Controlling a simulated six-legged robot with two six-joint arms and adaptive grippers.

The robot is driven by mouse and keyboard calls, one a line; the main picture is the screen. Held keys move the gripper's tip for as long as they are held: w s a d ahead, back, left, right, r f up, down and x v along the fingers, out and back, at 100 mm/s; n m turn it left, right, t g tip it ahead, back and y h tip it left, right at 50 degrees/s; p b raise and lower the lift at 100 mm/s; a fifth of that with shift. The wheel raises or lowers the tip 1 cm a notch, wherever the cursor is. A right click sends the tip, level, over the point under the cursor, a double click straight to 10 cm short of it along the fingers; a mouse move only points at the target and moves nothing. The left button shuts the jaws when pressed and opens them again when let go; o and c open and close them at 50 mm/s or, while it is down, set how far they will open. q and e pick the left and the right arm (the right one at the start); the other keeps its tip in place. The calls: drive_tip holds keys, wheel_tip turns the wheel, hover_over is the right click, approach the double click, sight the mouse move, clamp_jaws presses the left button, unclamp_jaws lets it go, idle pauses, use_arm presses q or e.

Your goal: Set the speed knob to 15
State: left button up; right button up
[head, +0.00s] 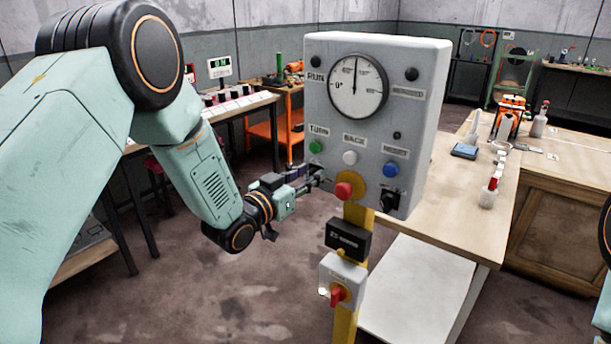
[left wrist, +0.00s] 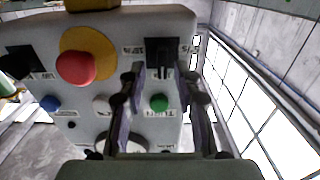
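The grey control panel (head: 375,130) stands upright with a round gauge (head: 357,88), and green, white and blue buttons. A black knob (left wrist: 160,58) on a dark square plate sits below the green button; in the upside-down left wrist view it is above that button (left wrist: 158,103). My left gripper (head: 318,178) is at this knob, which it mostly hides in the head view. Its two fingers are apart, one on each side of the knob; contact cannot be told. A second black knob (head: 389,200) is at the panel's lower right. Neither knob's scale is readable. My right gripper is out of view.
A red button (head: 344,190) on a yellow disc sits between the knobs. Below, a yellow post carries a black box (head: 348,240) and a red rotary switch (head: 338,293). A wooden workbench (head: 480,215) stands close on the right. The floor at left front is clear.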

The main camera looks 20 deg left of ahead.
use_arm(q)
drive_tip(key=shift+a, duration=0.2)
drive_tip(key=shift+w+d+f, duration=0.1)
drive_tip(key=shift+w+d, duration=0.15)
drive_tip(key=shift+c, duration=1.3)
drive_tip(key=shift+a, duration=0.15)
clamp_jaws()
